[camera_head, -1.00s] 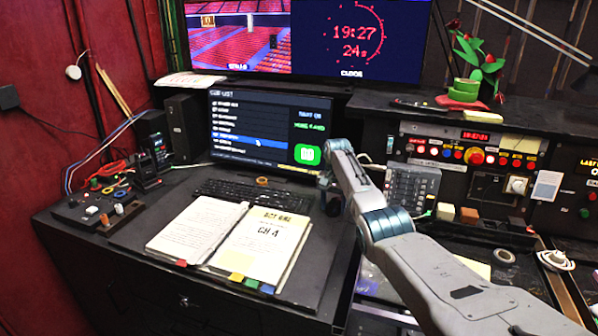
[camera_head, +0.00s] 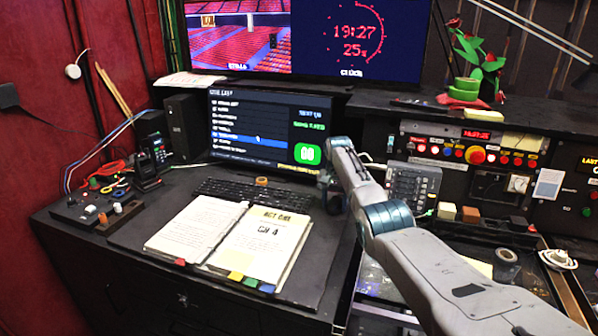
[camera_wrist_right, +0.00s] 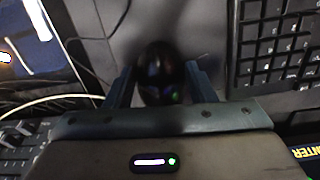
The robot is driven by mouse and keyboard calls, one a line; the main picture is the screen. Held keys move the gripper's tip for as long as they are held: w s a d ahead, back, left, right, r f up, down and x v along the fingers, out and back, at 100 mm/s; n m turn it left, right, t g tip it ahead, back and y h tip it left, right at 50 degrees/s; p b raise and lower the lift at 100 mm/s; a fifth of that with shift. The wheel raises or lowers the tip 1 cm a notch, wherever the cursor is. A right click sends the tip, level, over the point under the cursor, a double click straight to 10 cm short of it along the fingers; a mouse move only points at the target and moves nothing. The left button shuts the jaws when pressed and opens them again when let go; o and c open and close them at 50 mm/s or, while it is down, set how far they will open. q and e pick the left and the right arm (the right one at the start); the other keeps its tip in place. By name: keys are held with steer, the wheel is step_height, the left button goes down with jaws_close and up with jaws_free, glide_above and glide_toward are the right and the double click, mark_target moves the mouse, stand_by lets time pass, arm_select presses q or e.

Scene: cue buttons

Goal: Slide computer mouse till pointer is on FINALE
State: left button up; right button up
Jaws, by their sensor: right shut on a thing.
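The computer mouse (camera_wrist_right: 160,75) is dark and sits between the two fingers of my right gripper (camera_wrist_right: 158,88) in the right wrist view. That gripper is shut on it, on the desk. In the head view my right gripper (camera_head: 331,192) is beside the right end of the keyboard, and the mouse is mostly hidden there. The cue list monitor (camera_head: 255,127) shows a dark list with one blue highlighted row (camera_head: 235,137) in its lower part. The white pointer (camera_head: 258,138) is on that row. The row texts are too blurred to read, so I cannot tell which is FINALE. My left gripper is not in view.
The keyboard (camera_head: 245,190) lies left of the mouse, with an open script book (camera_head: 235,235) in front. A keypad unit (camera_head: 413,186) stands to the right of my right wrist. A cable runs beside the mouse in the wrist view.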

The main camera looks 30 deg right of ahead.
steer(key=shift+f, duration=0.1)
stand_by(0.3)
steer(key=o, duration=0.7)
step_height(320, 180, up, 2)
steer(key=shift+p, duration=1.05)
step_height(320, 180, up, 2)
steer(key=shift+r+p, duration=0.1)
steer(key=shift+p, duration=0.9)
step_height(320, 180, up, 4)
steer(key=p, duration=0.4)
